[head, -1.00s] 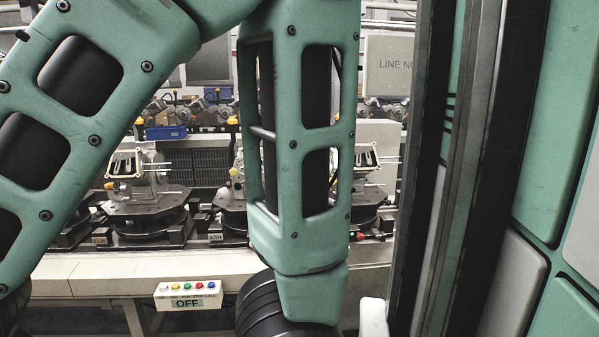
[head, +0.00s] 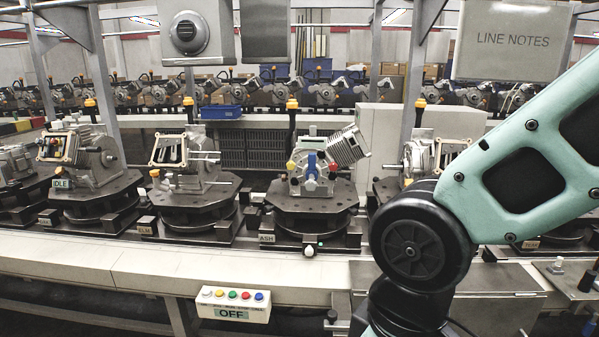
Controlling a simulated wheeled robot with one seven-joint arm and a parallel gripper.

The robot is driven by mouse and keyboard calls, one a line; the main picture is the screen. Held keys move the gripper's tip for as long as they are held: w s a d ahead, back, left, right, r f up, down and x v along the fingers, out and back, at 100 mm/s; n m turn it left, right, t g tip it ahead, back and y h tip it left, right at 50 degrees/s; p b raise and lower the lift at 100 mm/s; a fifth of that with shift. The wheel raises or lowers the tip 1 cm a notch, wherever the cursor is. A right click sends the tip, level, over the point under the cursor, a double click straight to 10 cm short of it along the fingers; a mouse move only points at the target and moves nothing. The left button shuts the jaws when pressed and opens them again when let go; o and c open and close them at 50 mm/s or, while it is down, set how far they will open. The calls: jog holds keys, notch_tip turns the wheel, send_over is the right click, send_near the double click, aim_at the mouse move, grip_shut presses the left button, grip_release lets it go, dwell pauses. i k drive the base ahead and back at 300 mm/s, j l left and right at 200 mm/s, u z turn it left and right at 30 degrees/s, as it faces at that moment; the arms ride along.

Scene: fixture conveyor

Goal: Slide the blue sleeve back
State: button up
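A blue part (head: 312,164), which may be the blue sleeve, stands upright on the front of a grey machine unit (head: 296,178) in the head view. The unit rests on a dark turntable fixture (head: 285,205) labelled ASH, right of the picture's middle. At this size I cannot tell how far the blue part is slid. My arm comes in from the right, with its joint in front of the conveyor. My gripper is not in view.
A button box (head: 233,304) marked OFF is on the conveyor's front edge (head: 110,262). Similar fixtures stand on both sides, including one labelled ELM (head: 190,200). A LINE NOTES board (head: 513,42) hangs at upper right. A blue bin (head: 221,112) stands behind.

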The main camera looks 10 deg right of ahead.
aim_at(312, 156)
jog(key=z, duration=0.1)
jog(key=i+j, duration=0.4)
jog(key=j, duration=0.15)
jog(key=i+j+u, duration=0.1)
jog(key=i+j, duration=0.3)
jog(key=j, duration=0.15)
